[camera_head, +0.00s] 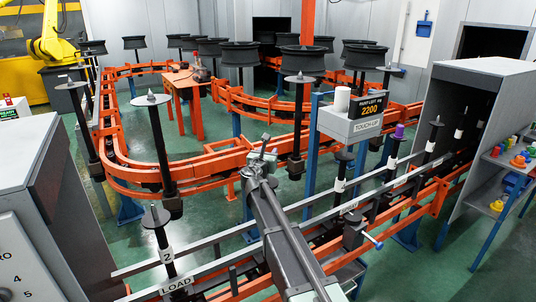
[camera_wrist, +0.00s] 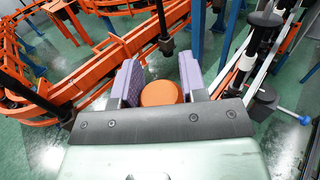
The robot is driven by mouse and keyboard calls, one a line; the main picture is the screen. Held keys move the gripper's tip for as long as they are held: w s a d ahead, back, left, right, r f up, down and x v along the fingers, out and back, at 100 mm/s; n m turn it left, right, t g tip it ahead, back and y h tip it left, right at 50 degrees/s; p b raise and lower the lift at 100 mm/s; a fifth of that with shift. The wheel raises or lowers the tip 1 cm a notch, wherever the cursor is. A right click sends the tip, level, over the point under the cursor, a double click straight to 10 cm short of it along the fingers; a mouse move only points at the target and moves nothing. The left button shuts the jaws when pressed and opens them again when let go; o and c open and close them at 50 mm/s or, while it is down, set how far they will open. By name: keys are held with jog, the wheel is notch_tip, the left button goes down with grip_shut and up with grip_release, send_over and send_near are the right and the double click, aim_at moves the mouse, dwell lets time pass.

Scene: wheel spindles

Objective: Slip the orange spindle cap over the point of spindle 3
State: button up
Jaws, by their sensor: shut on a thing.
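The orange spindle cap (camera_wrist: 160,92) is between the two purple-padded fingers of my gripper (camera_wrist: 159,72) in the wrist view, which is shut on it. In the head view my gripper (camera_head: 263,152) is raised above the front conveyor, and I cannot make out the cap there. A dark spindle with a white label (camera_head: 340,185) stands upright right of my arm; its number is not readable. A labelled spindle (camera_wrist: 246,62) also shows in the wrist view, right of the gripper and apart from it. Which one is spindle 3 I cannot tell.
The spindle labelled 2 (camera_head: 165,252) stands at the front left by the LOAD sign. The touch-up sign box (camera_head: 352,122) stands behind the line. A shelf (camera_head: 488,205) at right holds several coloured caps.

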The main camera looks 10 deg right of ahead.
jog(key=shift+f+b, duration=2.4)
jog(key=shift+f, duration=0.1)
jog(key=o, duration=1)
jog(key=v, duration=1)
jog(key=shift+s+a, duration=0.15)
jog(key=shift+s, duration=0.25)
